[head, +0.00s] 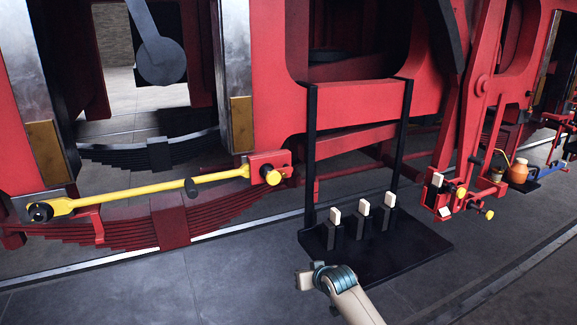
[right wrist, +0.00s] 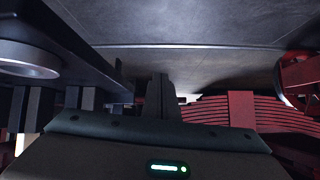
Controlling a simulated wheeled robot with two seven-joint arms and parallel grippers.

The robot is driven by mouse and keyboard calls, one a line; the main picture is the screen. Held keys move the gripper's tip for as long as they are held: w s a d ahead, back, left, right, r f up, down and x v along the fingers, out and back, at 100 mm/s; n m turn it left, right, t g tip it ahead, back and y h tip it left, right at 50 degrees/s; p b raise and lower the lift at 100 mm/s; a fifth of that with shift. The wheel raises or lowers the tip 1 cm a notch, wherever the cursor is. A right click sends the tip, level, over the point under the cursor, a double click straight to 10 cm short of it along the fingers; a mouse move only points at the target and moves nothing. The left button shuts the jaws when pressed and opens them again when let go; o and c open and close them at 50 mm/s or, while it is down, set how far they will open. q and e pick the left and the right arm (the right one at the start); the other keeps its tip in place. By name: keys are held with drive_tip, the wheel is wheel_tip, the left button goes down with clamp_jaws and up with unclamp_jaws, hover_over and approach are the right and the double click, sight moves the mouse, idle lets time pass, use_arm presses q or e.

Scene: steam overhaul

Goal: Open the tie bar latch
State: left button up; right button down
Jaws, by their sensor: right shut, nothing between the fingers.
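The yellow tie bar (head: 145,188) runs across the red frame above the leaf spring in the head view. Its left end meets a dark round pivot (head: 40,212). My left gripper is not in view.
A black stand (head: 375,250) with several white-tipped levers stands right of the tie bar. Red leaf springs (head: 155,225) lie below the bar; they seem to show in the wrist view (right wrist: 240,110). An orange can (head: 518,171) stands far right.

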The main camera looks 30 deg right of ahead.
wheel_tip(320, 180, up, 40)
drive_tip(key=s+t+p, duration=0.1)
drive_tip(key=t+p, duration=0.1)
drive_tip(key=t, duration=0.2)
drive_tip(key=shift+s+a+f+t+y, duration=0.15)
drive_tip(key=shift+s+f+t+y, duration=0.15)
drive_tip(key=shift+s, duration=0.1)
drive_tip(key=shift+p, duration=0.3)
drive_tip(key=p, duration=0.5)
hover_over(288, 169)
drive_tip(key=s+a, duration=0.2)
drive_tip(key=s, duration=0.2)
wheel_tip(288, 169, down, 2)
drive_tip(key=shift+s+a+f+p, duration=0.15)
drive_tip(key=shift+f+p, duration=0.35)
drive_tip(key=shift+f, duration=0.6)
drive_tip(key=shift+s+d+f+p, duration=0.15)
drive_tip(key=shift+f+p, duration=0.3)
drive_tip(key=shift+f, duration=0.6)
drive_tip(key=shift+a, duration=0.1)
